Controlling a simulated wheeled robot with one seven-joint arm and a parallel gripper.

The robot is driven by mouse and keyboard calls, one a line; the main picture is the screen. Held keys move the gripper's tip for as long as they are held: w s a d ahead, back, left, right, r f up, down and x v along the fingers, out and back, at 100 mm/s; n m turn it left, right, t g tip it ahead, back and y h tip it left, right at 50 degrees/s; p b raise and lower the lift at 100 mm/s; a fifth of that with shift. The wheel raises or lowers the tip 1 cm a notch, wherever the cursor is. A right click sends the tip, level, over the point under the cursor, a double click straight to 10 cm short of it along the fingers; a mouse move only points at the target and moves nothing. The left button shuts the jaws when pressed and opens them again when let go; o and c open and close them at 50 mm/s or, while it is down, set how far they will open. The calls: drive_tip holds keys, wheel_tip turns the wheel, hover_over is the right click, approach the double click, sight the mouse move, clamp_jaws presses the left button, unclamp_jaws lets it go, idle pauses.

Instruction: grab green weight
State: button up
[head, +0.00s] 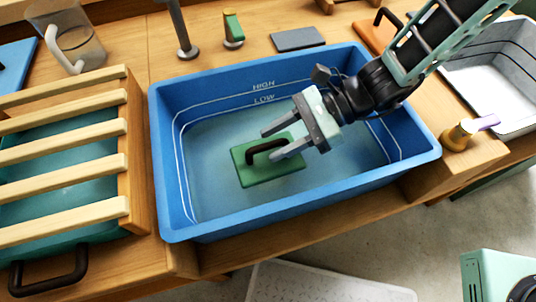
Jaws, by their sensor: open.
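The green weight (284,181) is a flat rectangular green block with a black arched handle (266,152) on top. It sits inside the blue tub (300,222), left of the tub's middle. My gripper (268,144) reaches in from the upper right, its two grey fingers spread open. The fingertips appear at either side of the black handle in the picture. One finger covers part of the block. I cannot tell how high the fingers are above the block or whether they touch it.
The tub's walls surround my gripper. A slatted wooden rack (62,178) over a teal basin stands at left. A white basin (490,75) is at right, with a brass fitting (458,135) near the tub's right corner. A grey slab (298,39) lies behind the tub.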

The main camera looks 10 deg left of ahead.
drive_tip(key=shift+x, duration=1.3)
clamp_jaws()
